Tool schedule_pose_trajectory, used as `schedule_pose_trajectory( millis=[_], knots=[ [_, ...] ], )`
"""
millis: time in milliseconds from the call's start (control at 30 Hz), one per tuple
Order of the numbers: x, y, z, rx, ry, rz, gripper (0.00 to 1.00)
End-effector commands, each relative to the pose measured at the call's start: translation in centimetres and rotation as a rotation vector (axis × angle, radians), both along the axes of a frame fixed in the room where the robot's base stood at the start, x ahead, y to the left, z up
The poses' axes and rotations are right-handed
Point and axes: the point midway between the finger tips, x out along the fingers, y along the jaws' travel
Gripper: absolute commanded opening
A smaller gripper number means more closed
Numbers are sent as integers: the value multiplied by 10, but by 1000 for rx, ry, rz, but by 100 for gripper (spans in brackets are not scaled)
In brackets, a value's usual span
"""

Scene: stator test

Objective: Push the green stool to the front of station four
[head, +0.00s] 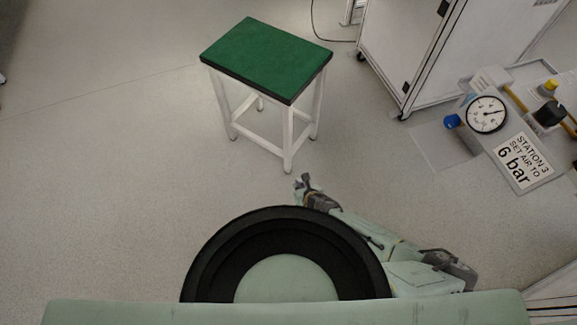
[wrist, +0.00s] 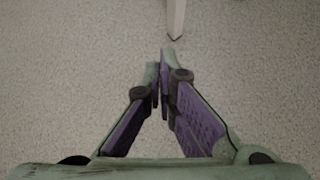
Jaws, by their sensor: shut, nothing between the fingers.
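The green stool (head: 267,58) stands upright on the floor in the upper middle of the head view. It has a green rectangular seat with a dark edge and white legs joined by low rails. My gripper (head: 303,181) is low, just in front of the stool's nearest leg, with a small gap seen between them. In the wrist view my gripper (wrist: 160,68) is shut and empty, its purple-padded fingers together. One white stool leg (wrist: 176,18) shows beyond the fingertips. No sign for station four is readable in either view.
A white cabinet (head: 400,55) on castors stands right of the stool. A bench with a pressure gauge (head: 487,115) and a sign (head: 523,160) reading "STATION 3 SET AIR TO 6 bar" is at the right. A dark cable lies behind the stool. The floor (head: 110,150) at left is clear.

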Motion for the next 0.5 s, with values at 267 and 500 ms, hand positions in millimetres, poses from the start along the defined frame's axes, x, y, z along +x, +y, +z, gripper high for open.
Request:
schedule_pose_trajectory(
  millis=[267, 500],
  knots=[
    [22, -16, -15, -63, -22, 24, 0],
    [53, -2, -52, -60, -19, 23, 0]
  ],
)
